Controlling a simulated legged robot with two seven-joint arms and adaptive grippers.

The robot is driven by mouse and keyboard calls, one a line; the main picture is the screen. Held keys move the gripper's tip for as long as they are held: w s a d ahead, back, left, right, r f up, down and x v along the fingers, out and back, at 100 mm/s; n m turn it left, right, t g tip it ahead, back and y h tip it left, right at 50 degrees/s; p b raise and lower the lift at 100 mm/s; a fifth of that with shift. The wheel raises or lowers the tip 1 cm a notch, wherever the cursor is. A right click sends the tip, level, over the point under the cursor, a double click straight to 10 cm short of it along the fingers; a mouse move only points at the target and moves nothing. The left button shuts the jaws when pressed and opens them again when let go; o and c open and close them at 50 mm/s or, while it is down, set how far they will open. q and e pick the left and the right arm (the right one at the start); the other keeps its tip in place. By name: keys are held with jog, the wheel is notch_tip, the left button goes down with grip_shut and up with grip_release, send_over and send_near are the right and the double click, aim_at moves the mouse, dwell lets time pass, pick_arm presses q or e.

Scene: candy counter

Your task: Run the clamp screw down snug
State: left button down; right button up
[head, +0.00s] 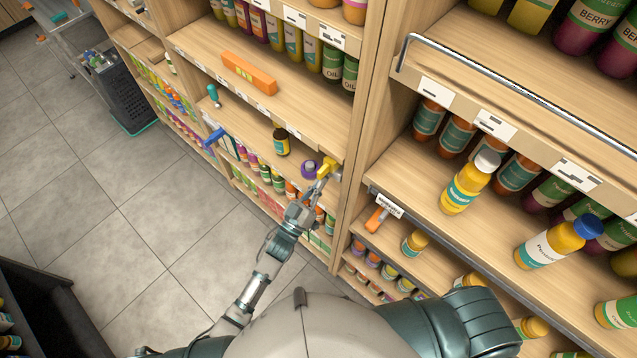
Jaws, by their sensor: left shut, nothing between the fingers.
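A small yellow piece (327,167) sits at the front edge of a wooden shelf, near the middle of the view. It may be the clamp screw's handle, but it is too small to tell. My left gripper (321,184) is shut and empty, with its fingertips right by the yellow piece. I cannot tell whether they touch it. The gripper hides part of the shelf edge there. My right gripper is not in view.
A blue tool (214,138) is at the shelf's left end. An orange block (249,73) lies on the shelf above. An upright panel (359,130) stands close right.

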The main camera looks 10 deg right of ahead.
pick_arm(q)
jog(key=shift+d, duration=0.25)
jog(key=shift+a+m, duration=0.1)
jog(key=shift+m, duration=0.2)
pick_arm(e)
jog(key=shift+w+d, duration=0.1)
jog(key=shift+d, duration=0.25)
pick_arm(q)
jog(key=shift+g+h, duration=0.3)
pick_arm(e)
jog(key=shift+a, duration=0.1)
pick_arm(q)
jog(key=m+g+h, duration=0.1)
jog(key=m, duration=0.1)
jog(key=m+g, duration=0.1)
jog(key=m, duration=0.2)
jog(key=shift+w+h+b, duration=0.1)
jog(key=shift+h+b, duration=0.2)
jog(key=shift+h, duration=0.1)
jog(key=shift+m+g+h, duration=0.3)
jog(key=shift+m, duration=0.9)
jog(key=shift+w+a+r+m+g+h, duration=0.1)
jog(key=shift+m+g+h, duration=0.2)
jog(key=shift+m+g, duration=0.65)
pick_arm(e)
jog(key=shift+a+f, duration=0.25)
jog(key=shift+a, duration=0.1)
pick_arm(q)
jog(key=shift+m+t, duration=0.25)
jog(key=shift+m, duration=0.2)
